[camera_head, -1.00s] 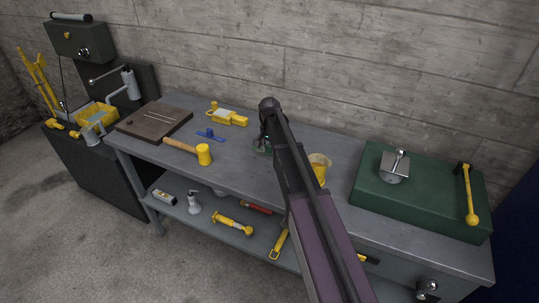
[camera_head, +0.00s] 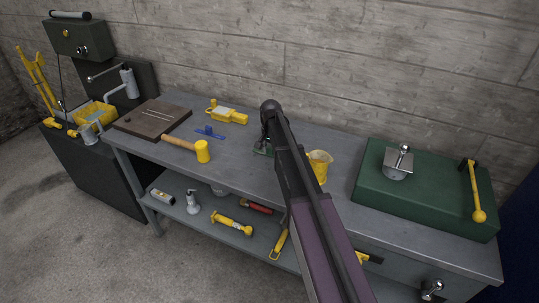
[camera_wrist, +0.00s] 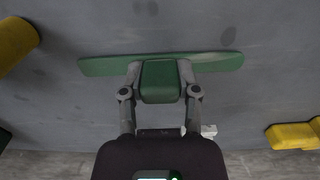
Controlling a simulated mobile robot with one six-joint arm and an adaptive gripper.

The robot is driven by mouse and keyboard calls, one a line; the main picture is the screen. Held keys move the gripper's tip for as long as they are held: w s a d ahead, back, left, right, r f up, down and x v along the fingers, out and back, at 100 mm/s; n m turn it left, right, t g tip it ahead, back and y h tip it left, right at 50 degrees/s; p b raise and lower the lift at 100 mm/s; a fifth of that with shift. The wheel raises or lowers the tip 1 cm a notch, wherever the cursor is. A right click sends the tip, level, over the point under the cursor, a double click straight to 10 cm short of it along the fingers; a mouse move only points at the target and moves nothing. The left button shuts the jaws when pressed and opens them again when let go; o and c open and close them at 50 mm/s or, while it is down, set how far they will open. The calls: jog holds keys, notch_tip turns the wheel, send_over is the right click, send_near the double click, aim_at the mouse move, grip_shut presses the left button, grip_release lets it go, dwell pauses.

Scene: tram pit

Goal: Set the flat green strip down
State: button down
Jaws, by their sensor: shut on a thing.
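The flat green strip (camera_wrist: 100,66) lies across the wrist view, long and thin, with a raised green block at its middle. My gripper (camera_wrist: 160,76) has a finger on each side of that block and is shut on it. The strip is over the grey bench top (camera_wrist: 60,110); I cannot tell whether it touches the surface. In the head view, a small part of the strip (camera_head: 262,152) shows beside my arm, which hides the rest.
A yellow-headed mallet (camera_head: 202,151) and a blue tool (camera_head: 210,132) lie to the left. A yellow jug (camera_head: 320,166) stands close to my arm on the right. A green case (camera_head: 425,195) fills the bench's right end. Bare bench shows between mallet and strip.

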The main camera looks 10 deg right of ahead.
aim_at(270, 147)
jog(key=shift+f, duration=0.25)
jog(key=shift+c, duration=1.7)
grip_release()
jog(key=shift+r, duration=0.1)
jog(key=shift+r, duration=0.15)
notch_tip(270, 147, up, 12)
jog(key=p, duration=1.2)
jog(key=s+n, duration=0.7)
jog(key=s, duration=2.1)
jog(key=shift+s, duration=0.4)
